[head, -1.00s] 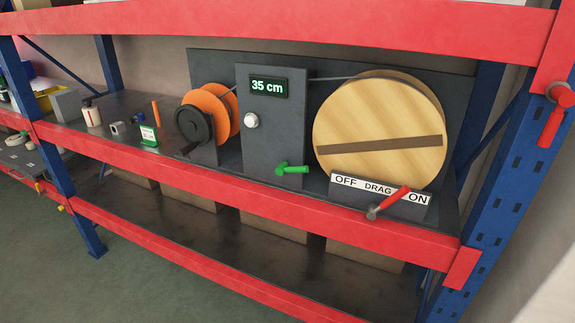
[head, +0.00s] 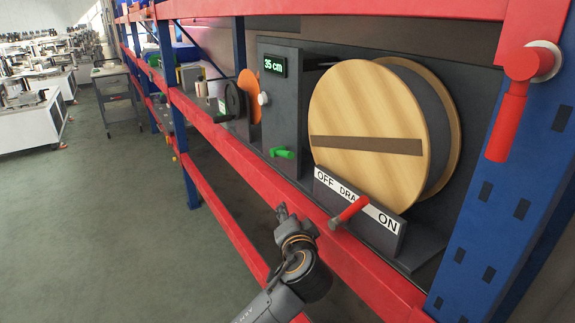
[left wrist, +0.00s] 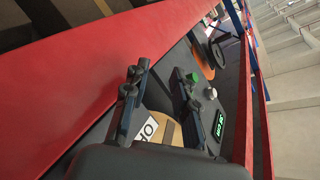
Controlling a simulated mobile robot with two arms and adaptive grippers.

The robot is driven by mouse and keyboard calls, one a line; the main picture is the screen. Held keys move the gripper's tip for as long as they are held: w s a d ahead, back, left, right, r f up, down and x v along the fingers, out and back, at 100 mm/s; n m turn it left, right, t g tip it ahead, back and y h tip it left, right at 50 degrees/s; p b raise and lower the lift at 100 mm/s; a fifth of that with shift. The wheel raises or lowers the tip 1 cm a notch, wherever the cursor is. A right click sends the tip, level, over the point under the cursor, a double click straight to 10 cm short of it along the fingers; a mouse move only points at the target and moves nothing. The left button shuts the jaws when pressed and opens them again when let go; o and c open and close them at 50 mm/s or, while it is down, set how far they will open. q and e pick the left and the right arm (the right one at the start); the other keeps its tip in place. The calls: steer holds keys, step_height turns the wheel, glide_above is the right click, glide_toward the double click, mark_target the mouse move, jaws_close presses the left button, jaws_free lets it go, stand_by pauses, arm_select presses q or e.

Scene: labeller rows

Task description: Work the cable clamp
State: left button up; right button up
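A green lever (head: 283,152) sticks out low on the dark upright panel (head: 287,110) of the cable machine. It also shows in the left wrist view (left wrist: 192,77), near the right finger. I cannot read a clamp label on any part. Above it are a white knob (head: 264,99) and a display (head: 275,66) reading 35 cm. My left gripper (head: 283,212) is below and in front of the green lever, outside the shelf's red beam and apart from it. In the left wrist view my left gripper (left wrist: 162,72) has its fingers apart, with nothing between them. My right gripper is out of view.
A big wooden reel (head: 365,130) stands right of the panel. The OFF/DRAG/ON plate (head: 385,220) with a red lever (head: 350,211) is below it. A red shelf beam (head: 245,160) runs along the front. A blue post (head: 500,190) stands right. The floor at left is clear.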

mark_target(286, 155)
arm_select(q)
step_height(286, 155, up, 10)
steer(key=d+f+t, duration=0.1)
steer(key=d+t, duration=0.1)
steer(key=t, duration=0.1)
steer(key=shift+y, duration=0.4)
steer(key=p+x, duration=0.2)
steer(key=x, duration=1)
steer(key=shift+w+a, duration=0.15)
steer(key=shift+a, duration=0.1)
steer(key=shift+w+a, duration=0.1)
steer(key=shift+w, duration=0.25)
jaws_close()
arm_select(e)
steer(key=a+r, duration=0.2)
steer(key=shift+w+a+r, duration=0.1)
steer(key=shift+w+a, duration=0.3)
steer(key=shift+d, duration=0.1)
